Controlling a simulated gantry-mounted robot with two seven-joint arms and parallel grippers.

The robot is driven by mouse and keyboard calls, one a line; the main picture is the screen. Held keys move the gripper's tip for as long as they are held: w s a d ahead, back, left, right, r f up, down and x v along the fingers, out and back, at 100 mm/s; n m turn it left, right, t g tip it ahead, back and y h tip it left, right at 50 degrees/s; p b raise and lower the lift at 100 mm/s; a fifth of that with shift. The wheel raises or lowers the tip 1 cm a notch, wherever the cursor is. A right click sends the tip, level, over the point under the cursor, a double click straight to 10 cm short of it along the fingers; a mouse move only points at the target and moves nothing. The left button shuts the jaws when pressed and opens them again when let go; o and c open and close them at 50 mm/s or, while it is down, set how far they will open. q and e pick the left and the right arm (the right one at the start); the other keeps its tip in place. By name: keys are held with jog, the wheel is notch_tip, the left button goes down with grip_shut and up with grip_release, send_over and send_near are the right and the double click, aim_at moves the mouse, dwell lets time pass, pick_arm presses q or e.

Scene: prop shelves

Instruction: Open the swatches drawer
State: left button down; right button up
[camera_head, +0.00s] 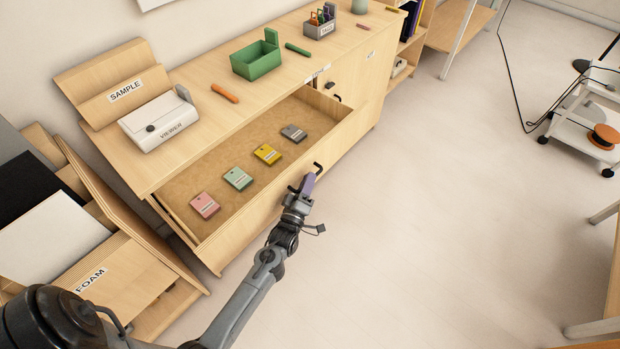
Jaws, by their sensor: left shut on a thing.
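The swatches drawer (236,233) is a wide wooden drawer, pulled well out of the cabinet. Inside it lie a pink swatch (204,205), a green swatch (238,178), a yellow swatch (267,154) and a grey swatch (294,133) in a diagonal row. A dark handle (318,167) is on the drawer front. My left gripper (308,183) is shut on this handle, in front of the drawer. Its fingers hide part of the handle. My right gripper is not in view.
The cabinet top (195,85) holds a white viewer box (158,122), a green open box (256,60) and an orange marker (225,93). A foam bin (115,285) stands at the left. The floor (450,190) right of the drawer is clear; a white cart (585,120) stands farther right.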

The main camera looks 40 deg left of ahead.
pick_arm(q)
jog(key=c, duration=1.4)
grip_release()
jog(key=shift+c, duration=0.2)
jog(key=shift+s, duration=0.15)
jog(key=p+v, duration=0.1)
jog(key=v, duration=0.9)
jog(key=shift+s+p, duration=0.25)
jog(key=shift+p, duration=0.15)
jog(key=shift+s+d+f, duration=0.1)
jog(key=shift+f, duration=0.05)
